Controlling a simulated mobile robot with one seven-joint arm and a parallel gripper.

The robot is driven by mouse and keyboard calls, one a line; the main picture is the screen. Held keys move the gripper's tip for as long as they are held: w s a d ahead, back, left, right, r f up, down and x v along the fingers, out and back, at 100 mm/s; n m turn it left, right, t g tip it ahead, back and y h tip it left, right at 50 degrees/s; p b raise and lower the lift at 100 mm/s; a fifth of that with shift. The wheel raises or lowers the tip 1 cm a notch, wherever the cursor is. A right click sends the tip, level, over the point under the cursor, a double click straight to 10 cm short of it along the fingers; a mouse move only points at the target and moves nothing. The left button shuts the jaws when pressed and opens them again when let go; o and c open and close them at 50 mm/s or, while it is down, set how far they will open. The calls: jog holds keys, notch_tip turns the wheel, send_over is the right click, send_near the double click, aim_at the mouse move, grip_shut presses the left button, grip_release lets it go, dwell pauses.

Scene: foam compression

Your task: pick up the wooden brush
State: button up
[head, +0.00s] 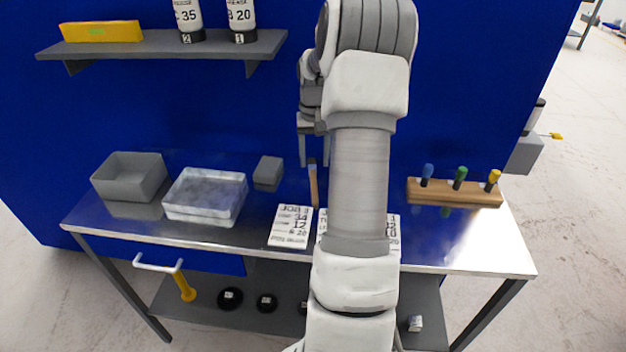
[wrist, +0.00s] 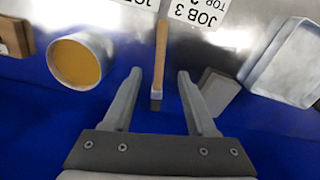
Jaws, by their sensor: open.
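The wooden brush (head: 314,188) lies on the metal bench, with a light wooden handle and a blue-grey band near its far end. In the wrist view the brush (wrist: 161,55) points its dark tip toward my gripper. My gripper (wrist: 159,75) is open and empty, with one finger on each side of the line of the brush's tip end. In the head view my gripper (head: 315,165) shows beside my arm, above the brush's far end. The exact height of the fingers over the bench cannot be told.
A grey block (wrist: 219,91) lies close beside one finger. A round container with yellow inside (wrist: 77,62) is on the other side. A tray (head: 205,218), a grey bin (head: 150,190), a job card (head: 291,226) and a wooden tool rack (head: 455,192) also stand on the bench. A blue wall rises behind.

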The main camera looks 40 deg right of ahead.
jog(key=f, duration=0.8)
jog(key=shift+w+d+f+b, duration=0.15)
jog(key=shift+w+f+b, duration=0.05)
jog(key=shift+f+b, duration=0.15)
jog(key=shift+r, duration=0.1)
grip_shut()
